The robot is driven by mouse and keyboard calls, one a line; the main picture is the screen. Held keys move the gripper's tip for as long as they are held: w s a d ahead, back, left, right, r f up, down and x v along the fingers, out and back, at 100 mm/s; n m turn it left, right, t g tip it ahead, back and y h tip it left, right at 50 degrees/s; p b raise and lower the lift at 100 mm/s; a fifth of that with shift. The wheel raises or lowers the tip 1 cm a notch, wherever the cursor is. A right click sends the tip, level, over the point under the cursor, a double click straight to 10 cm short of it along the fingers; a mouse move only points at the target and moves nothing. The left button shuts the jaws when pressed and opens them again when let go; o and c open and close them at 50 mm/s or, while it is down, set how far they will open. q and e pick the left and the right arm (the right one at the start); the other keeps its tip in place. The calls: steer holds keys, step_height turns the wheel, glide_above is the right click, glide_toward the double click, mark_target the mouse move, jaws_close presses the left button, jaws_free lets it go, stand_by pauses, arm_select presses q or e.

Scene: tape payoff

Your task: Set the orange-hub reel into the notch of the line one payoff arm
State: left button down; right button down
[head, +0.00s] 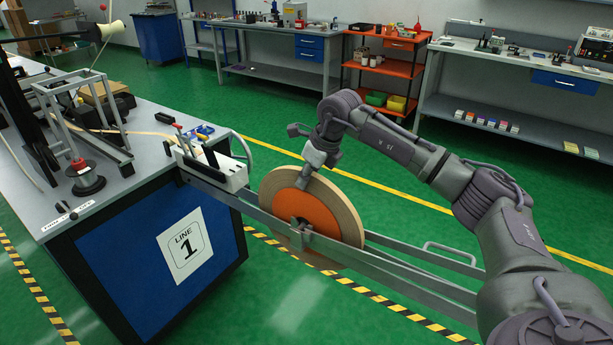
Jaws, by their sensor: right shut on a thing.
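The orange-hub reel (318,214) stands upright, a wide tan disc with an orange centre. It is at the line one payoff arm (390,272), which has long grey rails reaching out from the bench marked LINE 1. A grey block and axle end (304,237) show at the reel's centre, level with the near rail. I cannot tell whether the axle rests fully in the notch. My right gripper (304,180) is shut on the reel at its upper part, above the hub. My left gripper is not in view.
The blue bench with the LINE 1 sign (185,246) stands at left with fixtures on top. A grey-white bracket (213,166) sits where the rails join it. An orange shelf cart (385,65) and grey workbenches stand at the back. Green floor between is clear.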

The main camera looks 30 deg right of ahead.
stand_by(0.3)
steer(key=c, duration=1)
jaws_free()
steer(key=shift+s+f, duration=0.1)
steer(key=shift+f, duration=0.1)
steer(key=v, duration=1.2)
steer(key=shift+r, duration=0.15)
